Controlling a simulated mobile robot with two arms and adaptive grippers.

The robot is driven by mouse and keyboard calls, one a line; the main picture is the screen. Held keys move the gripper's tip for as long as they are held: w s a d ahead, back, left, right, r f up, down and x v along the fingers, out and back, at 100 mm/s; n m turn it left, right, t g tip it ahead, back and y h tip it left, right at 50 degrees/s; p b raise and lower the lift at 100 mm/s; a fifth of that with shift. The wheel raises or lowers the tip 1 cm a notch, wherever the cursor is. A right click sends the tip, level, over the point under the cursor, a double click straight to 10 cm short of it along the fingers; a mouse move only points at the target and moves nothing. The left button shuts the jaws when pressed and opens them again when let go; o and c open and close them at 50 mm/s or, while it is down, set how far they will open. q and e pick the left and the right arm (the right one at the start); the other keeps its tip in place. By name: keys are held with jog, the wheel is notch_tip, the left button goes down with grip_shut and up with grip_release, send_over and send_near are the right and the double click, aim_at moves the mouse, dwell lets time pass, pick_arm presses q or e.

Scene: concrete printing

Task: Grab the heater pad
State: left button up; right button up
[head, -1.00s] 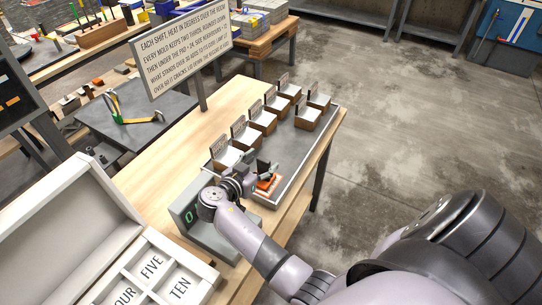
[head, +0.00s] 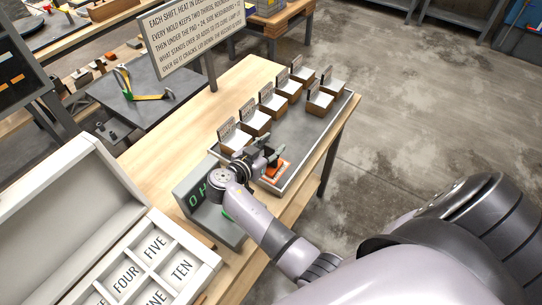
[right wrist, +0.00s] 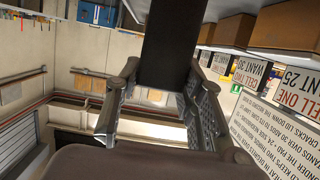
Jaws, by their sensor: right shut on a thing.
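The heater pad (head: 278,171) is a small orange block with pale edges, low at the near end of the grey metal tray (head: 288,178). My right gripper (head: 268,157) is over it, partly hiding it. In the right wrist view, the gripper (right wrist: 163,80) is shut on a dark upright block (right wrist: 170,45), which looks like the pad's handle. I cannot tell whether the pad touches the tray. My left gripper is not in view.
Several small molds (head: 257,122) with white tops and signs stand on the tray beyond my gripper. A grey box with a green display (head: 196,194) is beside my wrist. A white compartment case (head: 140,262) lies at the near left. A sign board (head: 192,37) stands behind.

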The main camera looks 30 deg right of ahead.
grip_shut()
dwell(0.3)
jog(key=shift+w+r, duration=0.1)
jog(key=shift+r, duration=0.05)
